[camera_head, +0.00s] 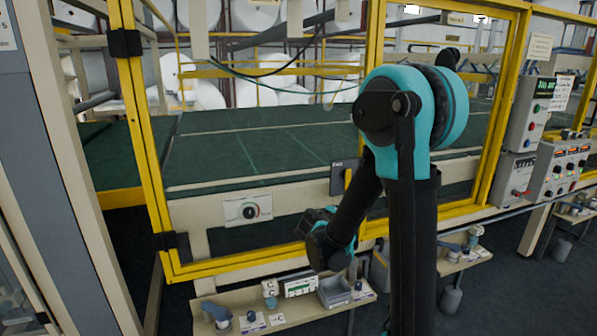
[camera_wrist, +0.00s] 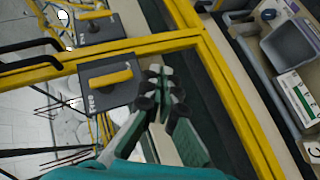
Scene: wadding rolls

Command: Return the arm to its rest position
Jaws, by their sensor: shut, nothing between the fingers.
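My arm shows in the head view, black and teal, rising at the right of centre and bending down to the left at the elbow. Its wrist end hangs in front of the lower yellow frame bar, and the fingers cannot be made out there. In the wrist view my gripper (camera_wrist: 163,88) has its dark-tipped fingers shut together with nothing between them. The fingers appear beside a dark plate with a yellow handle (camera_wrist: 107,79); I cannot tell how far apart they are.
A yellow-framed machine door (camera_head: 155,190) stands in front of a green conveyor (camera_head: 235,150). Below is a beige shelf (camera_head: 300,312) with small parts and a grey bin (camera_head: 334,292), also in the wrist view (camera_wrist: 289,46). Control boxes (camera_head: 525,120) are at the right; dark floor (camera_head: 500,300) lies below.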

